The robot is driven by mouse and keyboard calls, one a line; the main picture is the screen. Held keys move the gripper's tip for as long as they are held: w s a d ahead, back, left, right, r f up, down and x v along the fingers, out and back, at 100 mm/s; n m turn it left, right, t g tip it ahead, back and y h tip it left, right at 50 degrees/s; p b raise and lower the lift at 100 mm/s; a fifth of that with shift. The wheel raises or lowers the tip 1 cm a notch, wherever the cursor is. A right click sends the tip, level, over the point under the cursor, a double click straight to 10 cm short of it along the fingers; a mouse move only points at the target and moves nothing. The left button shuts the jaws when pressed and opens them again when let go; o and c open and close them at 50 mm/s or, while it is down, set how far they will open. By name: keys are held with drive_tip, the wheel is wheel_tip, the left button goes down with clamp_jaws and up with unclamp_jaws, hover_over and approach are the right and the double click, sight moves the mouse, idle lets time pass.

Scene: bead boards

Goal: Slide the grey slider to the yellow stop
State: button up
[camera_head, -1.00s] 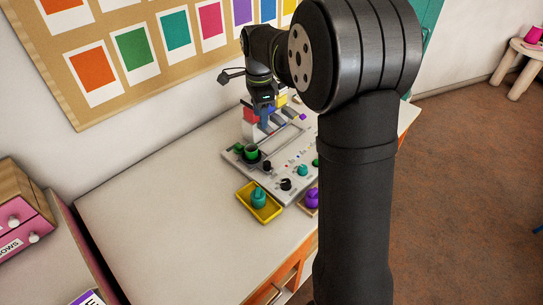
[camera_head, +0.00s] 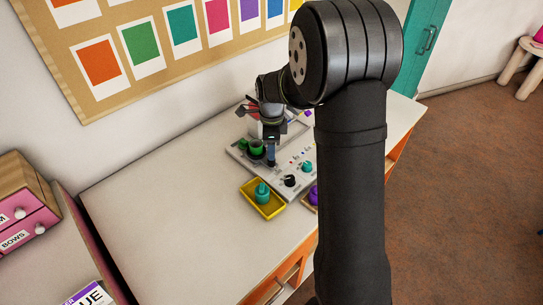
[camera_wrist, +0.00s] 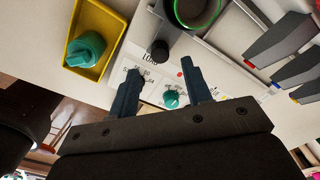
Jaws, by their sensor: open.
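The grey board (camera_head: 286,176) lies on the white table; its printed top also shows in the wrist view (camera_wrist: 225,80). I cannot make out the grey slider or the yellow stop for certain. My arm hides part of the board in the head view.
A yellow tray (camera_head: 250,199) with a teal knobbed piece (camera_head: 262,193) sits in front of the board. Grey wedges with coloured tips (camera_wrist: 285,40) stand at the wrist view's right. The table's left is clear.

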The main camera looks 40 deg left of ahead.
sight(262, 155)
drive_tip(key=shift+f, duration=2.4)
clamp_jaws()
